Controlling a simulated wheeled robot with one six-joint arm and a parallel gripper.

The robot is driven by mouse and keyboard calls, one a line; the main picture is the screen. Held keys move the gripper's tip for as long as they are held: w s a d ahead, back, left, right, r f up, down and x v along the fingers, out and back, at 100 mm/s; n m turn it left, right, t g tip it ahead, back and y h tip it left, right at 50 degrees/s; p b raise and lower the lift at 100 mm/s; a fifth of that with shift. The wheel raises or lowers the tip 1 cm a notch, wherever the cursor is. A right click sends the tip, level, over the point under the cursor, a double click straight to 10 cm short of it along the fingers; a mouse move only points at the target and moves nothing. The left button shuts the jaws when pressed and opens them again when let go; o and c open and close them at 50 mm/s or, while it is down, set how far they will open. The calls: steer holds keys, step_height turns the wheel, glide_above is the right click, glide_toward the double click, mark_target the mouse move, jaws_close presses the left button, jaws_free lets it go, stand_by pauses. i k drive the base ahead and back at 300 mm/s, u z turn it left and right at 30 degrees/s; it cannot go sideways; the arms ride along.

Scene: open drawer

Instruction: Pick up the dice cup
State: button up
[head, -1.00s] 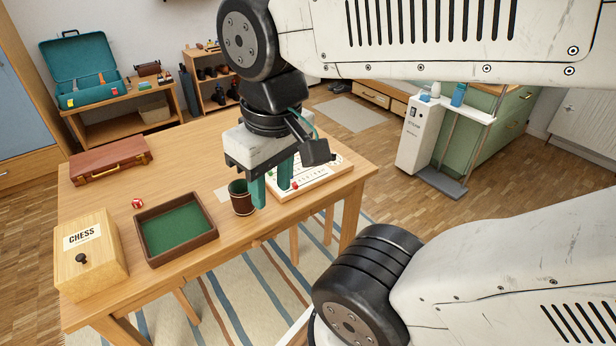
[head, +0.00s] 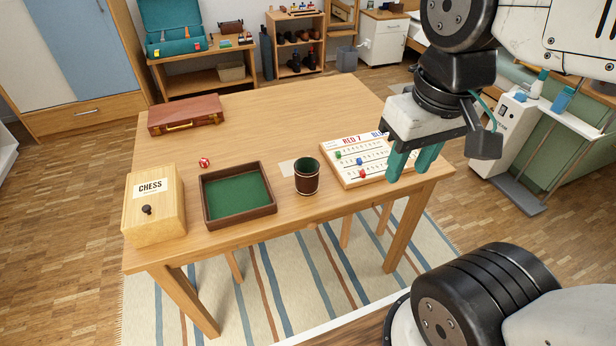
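The dice cup (head: 307,177) is dark brown with a green inside. It stands upright on the wooden table near the front edge, between the green-lined tray and the scoreboard. My gripper (head: 411,174) has two teal fingers, spread apart with nothing between them. It hangs to the right of the cup, in front of the scoreboard's right end in the picture, clear of the cup. Nothing hides the cup.
A green-lined tray (head: 205,208) lies left of the cup, with a CHESS box (head: 155,218) and a red die (head: 204,162) beyond. A white scoreboard (head: 345,180) with coloured pegs is close on the right. A brown case (head: 185,113) lies behind. The table's middle (head: 290,120) is clear.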

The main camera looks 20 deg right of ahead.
mark_target(307, 169)
steer(key=u, duration=1.95)
steer(key=k, duration=1.1)
steer(key=z, duration=1.35)
steer(key=i, duration=0.5)
steer(key=z, duration=0.05)
